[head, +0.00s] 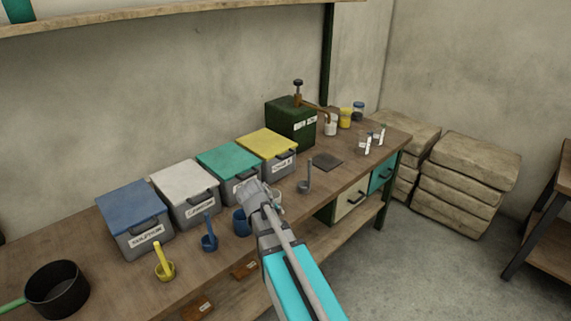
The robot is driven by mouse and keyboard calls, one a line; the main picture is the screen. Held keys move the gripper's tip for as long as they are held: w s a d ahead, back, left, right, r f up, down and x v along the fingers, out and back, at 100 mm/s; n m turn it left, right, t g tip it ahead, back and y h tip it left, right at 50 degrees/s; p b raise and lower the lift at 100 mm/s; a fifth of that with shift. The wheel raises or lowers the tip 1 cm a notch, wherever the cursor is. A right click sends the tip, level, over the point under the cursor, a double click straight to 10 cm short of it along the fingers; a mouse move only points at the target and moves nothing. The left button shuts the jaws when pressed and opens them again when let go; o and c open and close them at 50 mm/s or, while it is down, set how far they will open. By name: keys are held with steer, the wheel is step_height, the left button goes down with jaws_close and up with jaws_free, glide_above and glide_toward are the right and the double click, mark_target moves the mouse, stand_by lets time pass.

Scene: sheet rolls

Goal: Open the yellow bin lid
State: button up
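The yellow bin lid (267,142) lies flat and closed on a grey bin (281,168), the rightmost of the lidded bins along the back of the wooden workbench. A dark handle shows along the front edge of that lid, and a white label is on the bin's front. My gripper (253,190) is over the bench, in front of the green-lidded bin and to the lower left of the yellow-lidded one. It appears apart from the yellow lid. Its fingers are small and blurred, so their opening cannot be made out.
Closed bins with green (228,159), white (184,179) and blue (134,203) lids stand to the left. A dark green box (291,125) stands behind right. Blue (209,241), yellow (164,270) and grey (304,185) scoops line the front. A black pan (57,289) sits far left.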

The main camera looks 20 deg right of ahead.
steer(key=w+d+r+n+t+h+b, duration=0.1)
steer(key=w+d+n+t+h+b, duration=0.3)
steer(key=w, duration=0.6)
steer(key=n+t+h+b, duration=0.2)
steer(key=n+t+h, duration=0.1)
steer(key=n, duration=0.3)
glide_toward(288, 157)
steer(key=v, duration=0.3)
steer(key=shift+w+r, duration=0.1)
steer(key=shift+r, duration=0.25)
steer(key=b+x, duration=0.1)
steer(key=x, duration=0.3)
steer(key=b+x, duration=0.1)
steer(key=x, duration=0.4)
steer(key=f+b+x, duration=0.1)
steer(key=x, duration=0.3)
steer(key=shift+w+d, duration=0.15)
steer(key=shift+d, duration=0.05)
jaws_close()
